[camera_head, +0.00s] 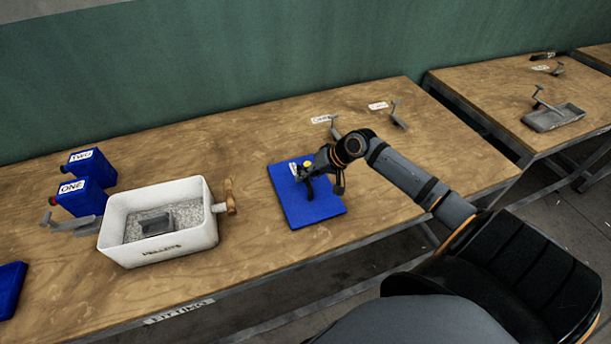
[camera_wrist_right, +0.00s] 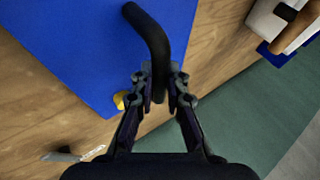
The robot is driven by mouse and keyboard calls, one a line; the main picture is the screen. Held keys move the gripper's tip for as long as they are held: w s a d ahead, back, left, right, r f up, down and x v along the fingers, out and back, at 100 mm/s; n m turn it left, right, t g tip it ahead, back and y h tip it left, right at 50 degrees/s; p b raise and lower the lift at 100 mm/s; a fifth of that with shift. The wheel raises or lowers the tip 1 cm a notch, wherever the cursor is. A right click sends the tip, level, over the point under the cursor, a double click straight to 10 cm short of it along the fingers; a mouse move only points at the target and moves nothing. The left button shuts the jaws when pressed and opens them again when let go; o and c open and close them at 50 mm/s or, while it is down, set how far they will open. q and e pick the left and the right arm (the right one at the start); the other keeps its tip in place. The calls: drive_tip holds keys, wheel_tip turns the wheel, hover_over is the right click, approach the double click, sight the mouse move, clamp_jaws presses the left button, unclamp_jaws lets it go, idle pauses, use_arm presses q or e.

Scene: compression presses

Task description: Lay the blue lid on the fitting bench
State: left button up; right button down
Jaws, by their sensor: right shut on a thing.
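The blue lid (camera_head: 318,212) is a flat rectangular panel at the middle of the fitting bench (camera_head: 245,262), whose front edge carries a label. The lid looks flat on the bench or just above it; I cannot tell which. My right gripper (camera_head: 307,182) is over the lid. In the right wrist view my right gripper (camera_wrist_right: 160,84) is shut on the lid's curved black handle (camera_wrist_right: 152,35). The blue lid (camera_wrist_right: 85,40) fills the upper left there. A small yellow part (camera_wrist_right: 119,100) shows at its edge. My left gripper is not in view.
A white pellet tub (camera_head: 160,250) with a scoop inside stands left of the lid. Blue containers marked ONE (camera_head: 85,196) and TWO (camera_head: 92,166) stand behind it. Another blue item (camera_head: 10,288) lies at the left edge. Small grey levers (camera_head: 398,116) are at the back right.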

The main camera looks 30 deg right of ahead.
drive_tip(key=shift+f, duration=0.35)
drive_tip(key=c, duration=1.3)
unclamp_jaws()
